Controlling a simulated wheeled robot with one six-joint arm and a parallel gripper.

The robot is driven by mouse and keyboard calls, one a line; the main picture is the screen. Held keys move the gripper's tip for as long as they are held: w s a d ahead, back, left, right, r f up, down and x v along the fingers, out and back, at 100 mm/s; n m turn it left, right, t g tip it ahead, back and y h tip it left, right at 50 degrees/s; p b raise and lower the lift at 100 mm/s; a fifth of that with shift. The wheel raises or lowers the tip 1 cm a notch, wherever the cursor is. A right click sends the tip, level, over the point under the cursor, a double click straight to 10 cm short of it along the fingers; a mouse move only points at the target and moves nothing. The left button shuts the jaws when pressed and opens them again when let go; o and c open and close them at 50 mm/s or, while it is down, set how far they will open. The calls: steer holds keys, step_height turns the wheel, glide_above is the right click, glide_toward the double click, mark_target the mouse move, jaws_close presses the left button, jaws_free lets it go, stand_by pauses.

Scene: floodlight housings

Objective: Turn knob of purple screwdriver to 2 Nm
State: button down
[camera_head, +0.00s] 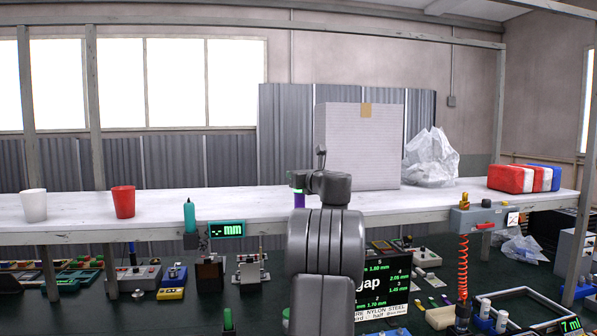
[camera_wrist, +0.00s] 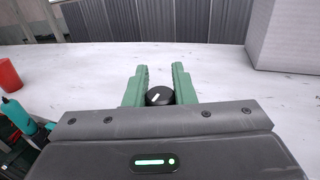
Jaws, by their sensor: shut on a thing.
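The purple screwdriver (camera_head: 300,201) shows as a small purple piece at the shelf's front edge, left of my arm in the head view. My arm hides the rest of it. My gripper (camera_wrist: 160,72) has two green fingers, one on each side of a round black knob (camera_wrist: 158,96) with a short white mark slanting up to the right. The fingers are shut on this knob. In the head view a bit of green from my gripper (camera_head: 298,191) shows just above the purple piece. No torque number is readable on the screwdriver.
Red (camera_head: 123,202) and white (camera_head: 34,205) cups, a large carton (camera_head: 362,150) and a plastic bag (camera_head: 432,158) stand on the white shelf (camera_head: 250,204). The dark bench below is crowded.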

steer(key=n+g+y+p, duration=0.1)
steer(key=y, duration=0.1)
steer(key=n+g+y+p, duration=0.1)
steer(key=n+g+p, duration=0.1)
steer(key=n+g+y+p, duration=0.1)
steer(key=g+y, duration=0.1)
steer(key=shift+s+a+r+n+y, duration=0.2)
steer(key=shift+a+n+y, duration=0.1)
steer(key=shift+n, duration=0.1)
steer(key=shift+s+a+f+n+g+y+p, duration=0.1)
steer(key=shift+n+g+y+p, duration=0.15)
steer(key=shift+n+g+y, duration=0.45)
steer(key=shift+s+f+n+g+y+p, duration=0.1)
steer(key=shift+n+g+y+p, duration=0.3)
steer(key=shift+g, duration=0.5)
steer(key=shift+n+g, duration=0.4)
steer(key=c, duration=1.2)
jaws_free()
steer(key=shift+s, duration=0.1)
